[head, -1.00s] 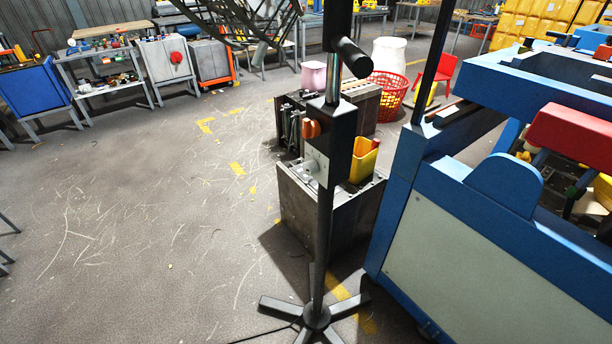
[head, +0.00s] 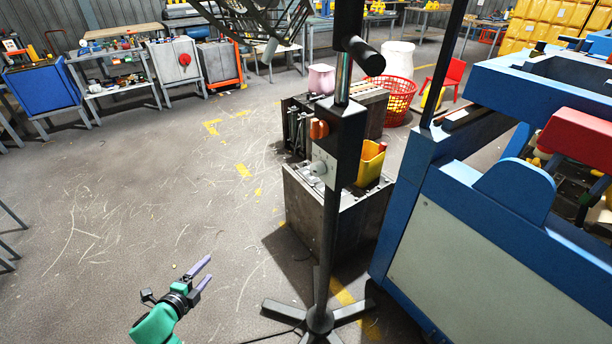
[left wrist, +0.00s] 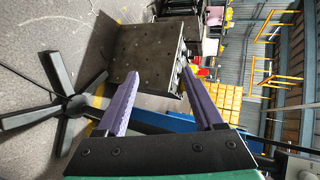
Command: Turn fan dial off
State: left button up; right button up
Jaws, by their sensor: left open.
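The black pedestal fan (head: 328,230) stands upright in the middle of the head view, its wire cage partly cut off at the top. Its post has an orange knob (head: 318,129) and, below it, a grey dial (head: 319,167) on a pale plate. The dial's setting is too small to tell. My left gripper (head: 206,268), with purple fingers, is open and empty, low and left of the fan post, apart from it. In the left wrist view, the fan's star-shaped base (left wrist: 68,104) shows at left, and nothing is between the fingers (left wrist: 160,73). My right gripper is not in view.
A grey metal block (head: 305,200) with a yellow bin (head: 370,165) stands behind the fan. A blue machine (head: 450,215) blocks the right side. A red basket (head: 392,97) is farther back. Open floor (head: 120,220) lies to the left.

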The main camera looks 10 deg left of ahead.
pick_arm(q)
jog(key=w+d+r+m+t+h, duration=0.1)
jog(key=w+d+r+m+h, duration=0.2)
jog(key=r+m, duration=0.65)
jog(key=w+d+r+m+t+h, duration=0.15)
jog(key=d+r+m+h, duration=0.35)
jog(key=r, duration=0.8)
jog(key=m+g+h+p, duration=0.4)
jog(key=m+p, duration=0.1)
jog(key=m, duration=0.9)
send_near(313, 171)
jog(key=x, duration=0.7)
jog(key=shift+w+d, duration=0.25)
jog(key=shift+w+d+f+b, duration=0.1)
jog(key=shift+w+d+b, duration=0.05)
jog(key=shift+d+b, duration=0.15)
jog(key=shift+a, duration=0.1)
grip_shut()
